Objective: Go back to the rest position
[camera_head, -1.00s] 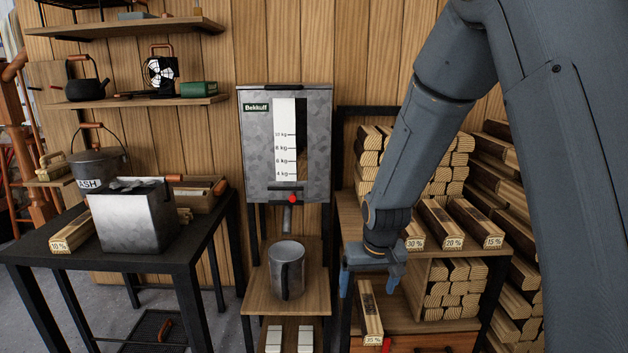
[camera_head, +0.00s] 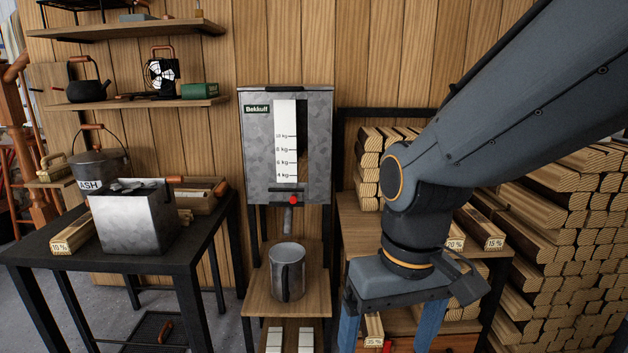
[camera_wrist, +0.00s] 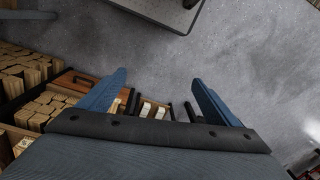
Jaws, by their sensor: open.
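My gripper (camera_head: 390,330) is at the lower right of the head view, in front of the wood shelf, with its blue fingers pointing down. In the wrist view my gripper (camera_wrist: 157,92) is open, with its two blue fingers well apart and nothing between them. Grey floor (camera_wrist: 240,50) shows beyond the fingertips. A wood piece marked 35 % (camera_head: 373,328) shows between the fingers in the head view, on the lower shelf behind them. My gripper partly hides the shelf and its logs.
A metal mug (camera_head: 287,271) stands under the grey Bekkuff dispenser (camera_head: 258,150). A dark table (camera_head: 150,262) at left holds a metal box (camera_head: 135,222) and a log marked 10 % (camera_head: 73,234). Stacked logs (camera_head: 570,240) fill the right side.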

